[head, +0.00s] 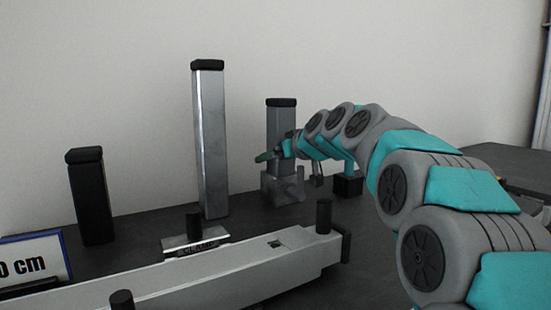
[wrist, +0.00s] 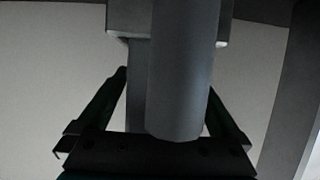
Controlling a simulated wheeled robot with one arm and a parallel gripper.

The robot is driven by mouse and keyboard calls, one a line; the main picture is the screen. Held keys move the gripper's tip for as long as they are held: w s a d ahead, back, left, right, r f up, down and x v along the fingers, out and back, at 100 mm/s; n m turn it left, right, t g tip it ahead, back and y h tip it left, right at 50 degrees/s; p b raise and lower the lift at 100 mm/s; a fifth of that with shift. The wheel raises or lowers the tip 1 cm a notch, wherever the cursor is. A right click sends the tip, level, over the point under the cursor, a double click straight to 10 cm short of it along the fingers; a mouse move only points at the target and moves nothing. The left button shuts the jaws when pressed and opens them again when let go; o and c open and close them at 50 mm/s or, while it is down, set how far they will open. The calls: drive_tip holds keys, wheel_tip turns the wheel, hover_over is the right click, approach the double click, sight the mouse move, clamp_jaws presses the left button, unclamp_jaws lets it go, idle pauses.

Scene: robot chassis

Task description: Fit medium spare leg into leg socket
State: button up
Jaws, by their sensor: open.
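The medium spare leg (head: 281,122), a grey post with a black cap, stands upright in a grey holder (head: 283,187) at the back. My gripper (head: 272,154) is at this leg, partly in front of it. In the wrist view my open gripper (wrist: 165,105) has one dark finger on each side of a flat grey post (wrist: 136,90), likely this leg. A grey cylinder (wrist: 183,75) hides part of it, so contact cannot be told. The grey chassis beam (head: 235,265) lies in front, with a small dark rectangular opening (head: 275,243) on top, likely the leg socket.
A tall silver leg (head: 209,145) stands left of the medium leg, and a short black leg (head: 90,200) farther left. A plate with a black knob (head: 194,224) sits behind the beam. Black pegs (head: 323,215) rise from the beam. A cm sign (head: 35,258) is at left.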

drive_tip(key=v, duration=1)
drive_tip(key=shift+s+d+r, duration=0.15)
drive_tip(key=shift+s+d, duration=0.15)
drive_tip(key=shift+s, duration=0.05)
